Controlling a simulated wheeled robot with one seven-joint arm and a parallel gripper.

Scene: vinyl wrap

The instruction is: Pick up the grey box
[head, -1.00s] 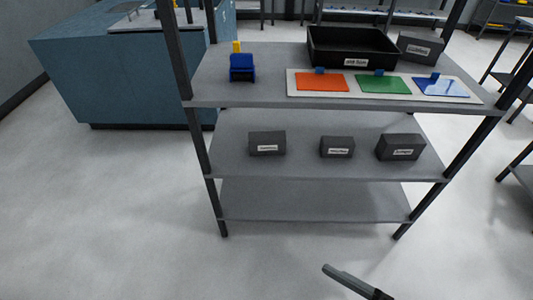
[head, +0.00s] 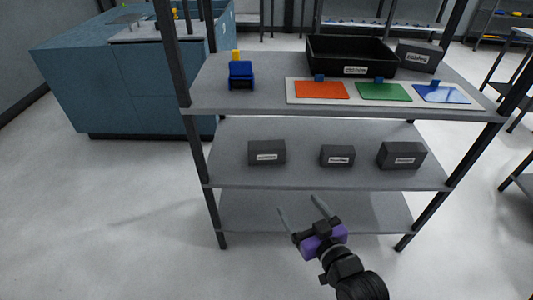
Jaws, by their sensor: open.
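Several dark grey boxes with white labels are in the head view, and I cannot tell which one is meant. On the middle shelf are a left grey box (head: 267,151), a middle grey box (head: 337,155) and a right grey box (head: 402,155). Another grey box (head: 420,57) stands on the top shelf at the back right. My gripper (head: 299,205) is open and empty, its two fingers pointing up toward the shelf. It appears in front of the lower shelves, below the left and middle boxes in the picture, apart from them.
The top shelf (head: 265,98) holds a black bin (head: 350,58), a blue object (head: 241,74) and a white board with orange, green and blue panels. Dark shelf posts (head: 205,165) stand at the sides. The bottom shelf (head: 370,215) looks empty. A blue counter (head: 100,80) is behind left.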

